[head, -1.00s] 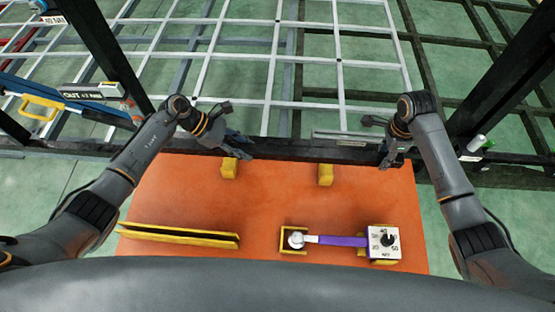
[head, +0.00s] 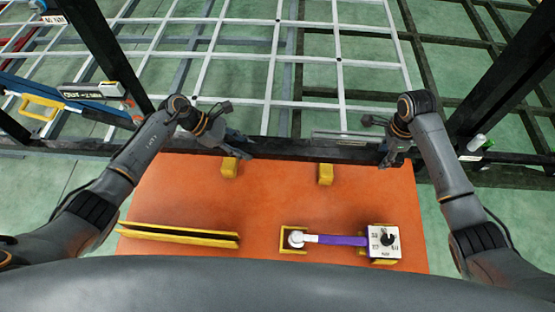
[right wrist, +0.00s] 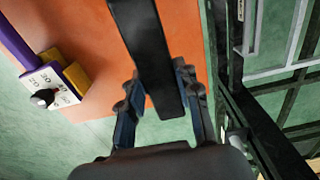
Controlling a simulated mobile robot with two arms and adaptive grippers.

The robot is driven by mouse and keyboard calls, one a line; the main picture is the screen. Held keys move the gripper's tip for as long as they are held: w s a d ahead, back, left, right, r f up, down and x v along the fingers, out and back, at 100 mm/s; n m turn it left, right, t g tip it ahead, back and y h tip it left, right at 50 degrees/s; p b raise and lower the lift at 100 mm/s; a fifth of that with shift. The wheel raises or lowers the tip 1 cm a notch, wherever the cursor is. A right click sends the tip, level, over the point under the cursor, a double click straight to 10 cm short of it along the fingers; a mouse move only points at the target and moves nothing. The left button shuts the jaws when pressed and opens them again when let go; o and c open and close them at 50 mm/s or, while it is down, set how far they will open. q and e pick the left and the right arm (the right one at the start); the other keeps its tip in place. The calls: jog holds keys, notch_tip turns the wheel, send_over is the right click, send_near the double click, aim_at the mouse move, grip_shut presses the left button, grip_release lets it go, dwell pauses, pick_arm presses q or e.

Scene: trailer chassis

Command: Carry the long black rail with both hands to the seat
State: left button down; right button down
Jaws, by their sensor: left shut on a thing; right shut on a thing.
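The long black rail (head: 310,151) lies across the head view, level and above the far edge of the orange table. My left gripper (head: 240,148) is shut on its left part and my right gripper (head: 388,158) on its right end. In the right wrist view the rail (right wrist: 150,45) runs between the fingers of my right gripper (right wrist: 155,100), and its end sticks out a little past them. In the head view the rail overlaps the dark frame beam behind it, so I cannot tell the gap. I cannot tell for sure which part is the seat.
Two yellow blocks (head: 325,174) stand on the orange table (head: 200,200). A yellow slotted holder (head: 180,234) lies at its near left. A purple-handled tool with a white dial box (head: 384,242) lies near right. Behind is a white grid frame (head: 270,60) between dark posts.

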pick_arm(q)
jog(key=shift+w+r, duration=0.1)
jog(key=shift+r, duration=0.1)
pick_arm(e)
jog(key=shift+r, duration=0.1)
